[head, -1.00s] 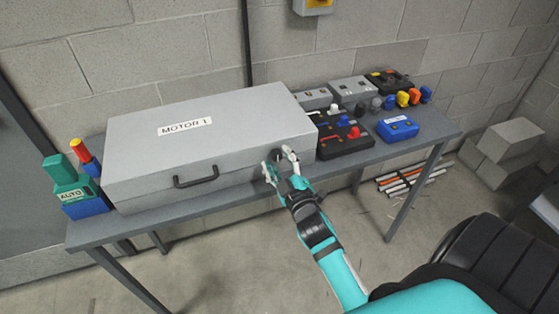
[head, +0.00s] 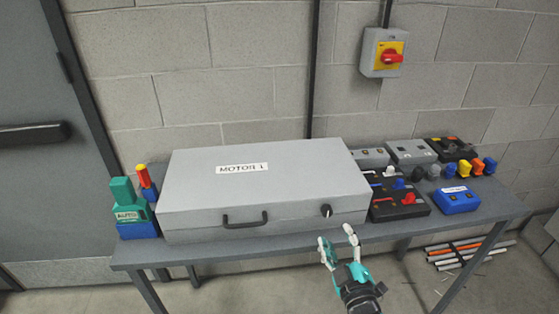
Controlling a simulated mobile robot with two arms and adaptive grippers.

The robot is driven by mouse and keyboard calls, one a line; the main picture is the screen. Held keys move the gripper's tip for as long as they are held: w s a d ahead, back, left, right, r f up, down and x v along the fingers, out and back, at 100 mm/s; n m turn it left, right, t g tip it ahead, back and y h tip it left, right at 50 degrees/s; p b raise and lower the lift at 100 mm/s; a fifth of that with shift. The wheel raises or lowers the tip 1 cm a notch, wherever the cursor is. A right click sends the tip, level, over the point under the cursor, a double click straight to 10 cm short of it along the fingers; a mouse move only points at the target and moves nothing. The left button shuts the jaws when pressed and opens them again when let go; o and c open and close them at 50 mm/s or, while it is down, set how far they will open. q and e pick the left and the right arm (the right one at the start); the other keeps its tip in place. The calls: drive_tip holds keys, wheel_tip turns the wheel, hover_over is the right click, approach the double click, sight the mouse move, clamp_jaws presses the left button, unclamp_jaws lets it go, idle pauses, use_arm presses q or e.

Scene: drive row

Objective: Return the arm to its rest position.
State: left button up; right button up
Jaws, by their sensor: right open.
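My right gripper (head: 338,248) is open and empty in front of the table's front edge, at the lower middle of the head view. A grey box labelled MOTOR 1 (head: 258,182) stands shut on the grey table (head: 290,245). It has a black handle and a small dark round knob (head: 326,210) on its front face. The gripper is below and apart from that knob. My left gripper is not in view.
A yellow and red switch box (head: 384,53) hangs on the wall. Black modules (head: 398,204) and a blue box (head: 457,201) stand right of the case. A green device (head: 128,200) stands left. Rods (head: 458,250) lie on the floor.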

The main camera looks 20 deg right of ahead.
drive_tip(key=s+a+f+m+g+y, duration=0.1)
drive_tip(key=s+a+f+g, duration=0.15)
drive_tip(key=f, duration=0.85)
drive_tip(key=s+a+f+g+y, duration=0.1)
drive_tip(key=s+a+f+g, duration=0.15)
drive_tip(key=f, duration=0.85)
drive_tip(key=s+a+f+m+g+y, duration=0.1)
drive_tip(key=s+a+f+g+y, duration=0.15)
drive_tip(key=f, duration=0.85)
drive_tip(key=s+a+f+g, duration=0.2)
drive_tip(key=s+f+g, duration=0.3)
drive_tip(key=s+f, duration=0.8)
drive_tip(key=s+d+f+m+g, duration=0.1)
drive_tip(key=s+f+g, duration=0.1)
drive_tip(key=s, duration=0.6)
drive_tip(key=s+d+f+m+g, duration=0.1)
drive_tip(key=s+f+g, duration=0.1)
drive_tip(key=s+f, duration=0.3)
drive_tip(key=s, duration=0.3)
drive_tip(key=shift+d, duration=0.15)
drive_tip(key=shift+f+h, duration=0.1)
drive_tip(key=shift+h, duration=0.15)
